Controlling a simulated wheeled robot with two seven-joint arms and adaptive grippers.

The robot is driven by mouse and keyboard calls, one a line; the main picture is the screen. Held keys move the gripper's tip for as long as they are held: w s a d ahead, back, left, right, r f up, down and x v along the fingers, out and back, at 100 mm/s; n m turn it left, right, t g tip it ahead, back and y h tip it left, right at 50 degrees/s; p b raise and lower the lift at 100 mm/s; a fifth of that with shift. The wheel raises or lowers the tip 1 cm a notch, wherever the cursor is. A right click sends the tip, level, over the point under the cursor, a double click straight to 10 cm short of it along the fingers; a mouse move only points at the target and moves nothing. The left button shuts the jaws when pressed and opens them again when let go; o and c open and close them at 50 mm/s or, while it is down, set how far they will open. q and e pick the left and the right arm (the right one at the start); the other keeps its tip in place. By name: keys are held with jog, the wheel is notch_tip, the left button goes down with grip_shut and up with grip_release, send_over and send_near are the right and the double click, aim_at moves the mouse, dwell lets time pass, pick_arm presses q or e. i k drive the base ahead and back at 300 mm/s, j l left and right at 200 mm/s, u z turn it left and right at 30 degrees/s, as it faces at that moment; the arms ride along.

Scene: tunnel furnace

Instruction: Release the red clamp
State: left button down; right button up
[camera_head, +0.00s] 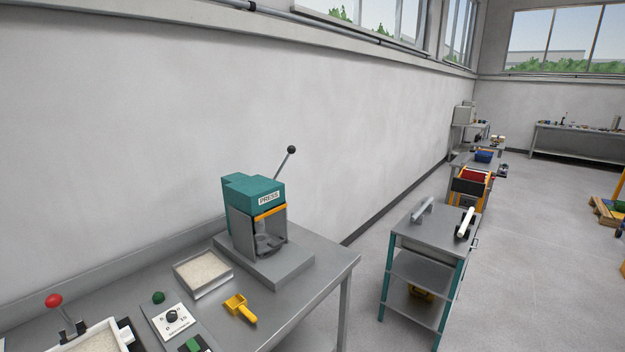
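A red ball knob (54,300) on a dark lever shows at the lower left of the head view, and it looks like the handle of the red clamp. The lever tilts up and to the left from a small dark base (72,334). The base sits at the edge of a white-rimmed tray of pale grains, cut off by the bottom of the picture. I cannot tell what the clamp presses on. Neither of my grippers is in view.
On the grey bench (318,270) are a dial box (172,319), a green knob (158,297), a shallow tray (206,287), a yellow scoop (240,307) and a teal press (262,191) with a raised lever. A cart (430,239) stands to the right, with open floor beyond.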

aim_at(53, 299)
jog(key=u, duration=1.7)
